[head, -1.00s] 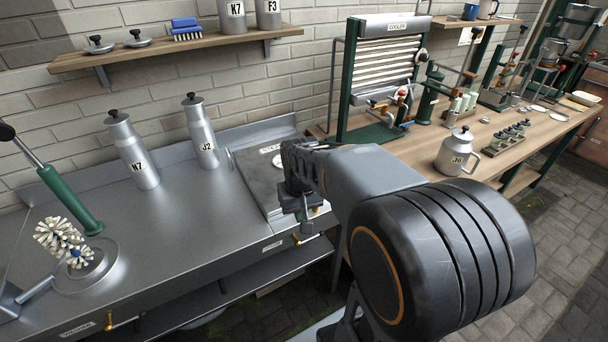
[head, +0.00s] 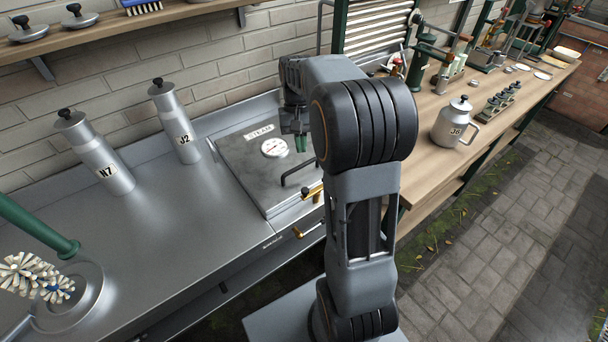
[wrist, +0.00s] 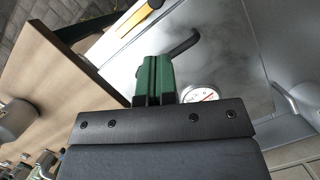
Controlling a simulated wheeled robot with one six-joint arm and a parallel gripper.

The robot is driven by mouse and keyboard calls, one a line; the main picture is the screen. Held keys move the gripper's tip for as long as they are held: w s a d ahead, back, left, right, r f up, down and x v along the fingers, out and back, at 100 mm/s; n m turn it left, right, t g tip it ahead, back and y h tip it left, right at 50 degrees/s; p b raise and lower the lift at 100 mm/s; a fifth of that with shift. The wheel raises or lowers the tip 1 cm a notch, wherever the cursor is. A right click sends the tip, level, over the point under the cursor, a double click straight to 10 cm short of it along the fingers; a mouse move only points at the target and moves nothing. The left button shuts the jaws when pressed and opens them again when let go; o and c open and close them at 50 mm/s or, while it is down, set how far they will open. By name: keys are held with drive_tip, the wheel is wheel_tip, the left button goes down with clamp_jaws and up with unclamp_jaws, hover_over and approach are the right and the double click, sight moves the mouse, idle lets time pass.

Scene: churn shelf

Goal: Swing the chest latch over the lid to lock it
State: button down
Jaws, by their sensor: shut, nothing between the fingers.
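The steam chest (head: 240,172) is set in the steel counter, its flat grey lid down, with a round white dial (head: 274,148) and a black bar handle (head: 290,174). The brass-yellow latch (head: 313,190) is at the lid's front right edge; how far it lies over the lid is unclear. In the wrist view the latch (wrist: 135,17) is at the top, beyond the black handle (wrist: 182,43). My gripper (head: 301,145) is above the lid's right part, behind the latch and apart from it. Its green fingers (wrist: 154,80) are shut and empty.
A brass valve handle (head: 311,231) sticks out of the counter front below the chest. Tall cans N7 (head: 97,155) and J2 (head: 175,125) stand left of the chest. A wooden bench (head: 425,175) with can J8 (head: 453,122) is to the right.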

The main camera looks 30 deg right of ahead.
approach(317, 187)
drive_tip(key=shift+s+a+f, duration=0.2)
drive_tip(key=shift+a+f, duration=0.55)
drive_tip(key=shift+f, duration=0.05)
drive_tip(key=shift+s+a+f, duration=0.15)
drive_tip(key=shift+a+f, duration=0.6)
drive_tip(key=shift+a, duration=0.05)
drive_tip(key=shift+s+a+f, duration=0.2)
drive_tip(key=shift+a+f, duration=0.55)
drive_tip(key=shift+f, duration=0.05)
drive_tip(key=shift+d, duration=0.15)
drive_tip(key=shift+s+a+n, duration=0.1)
drive_tip(key=shift+a+n, duration=0.15)
drive_tip(key=shift+n, duration=0.05)
